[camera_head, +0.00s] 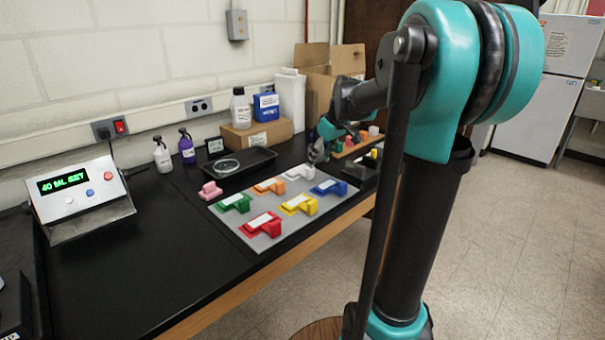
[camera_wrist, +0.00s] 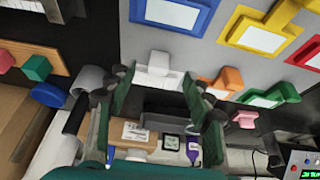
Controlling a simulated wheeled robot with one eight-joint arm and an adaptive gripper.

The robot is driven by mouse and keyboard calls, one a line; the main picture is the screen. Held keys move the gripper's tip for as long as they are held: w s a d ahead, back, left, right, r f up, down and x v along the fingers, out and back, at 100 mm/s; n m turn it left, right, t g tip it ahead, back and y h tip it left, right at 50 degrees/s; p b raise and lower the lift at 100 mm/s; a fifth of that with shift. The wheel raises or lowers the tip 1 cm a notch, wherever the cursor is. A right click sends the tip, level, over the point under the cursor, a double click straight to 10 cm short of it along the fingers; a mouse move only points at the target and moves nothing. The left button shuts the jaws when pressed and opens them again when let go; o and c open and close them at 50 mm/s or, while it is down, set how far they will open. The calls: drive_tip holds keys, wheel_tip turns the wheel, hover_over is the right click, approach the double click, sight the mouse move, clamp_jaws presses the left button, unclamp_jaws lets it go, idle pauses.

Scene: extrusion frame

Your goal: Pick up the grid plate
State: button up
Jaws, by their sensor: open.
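The grid plate (camera_head: 265,205) appears to be the flat grey sheet on the black bench in the head view, with several coloured holders on it. Its grey surface also shows in the wrist view (camera_wrist: 190,45). My gripper (camera_wrist: 157,78) is open in the wrist view, its two fingers apart. The white holder (camera_wrist: 158,70) shows between the fingertips; I cannot tell whether they touch it. In the head view my gripper (camera_head: 318,152) is small, near the plate's far edge by the white holder (camera_head: 298,173).
Red (camera_head: 262,224), yellow (camera_head: 300,204), green (camera_head: 235,203), orange (camera_head: 270,185) and blue (camera_head: 330,187) holders sit on the plate. A pink piece (camera_head: 211,191) is beside it. A black tray (camera_head: 232,168) and cardboard box (camera_head: 257,136) stand behind.

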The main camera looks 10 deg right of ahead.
sight(312, 172)
drive_tip(key=shift+x, duration=3.3)
drive_tip(key=shift+w+a, duration=0.1)
drive_tip(key=shift+w, duration=0.05)
drive_tip(key=shift+c, duration=0.3)
clamp_jaws()
drive_tip(key=shift+r, duration=0.1)
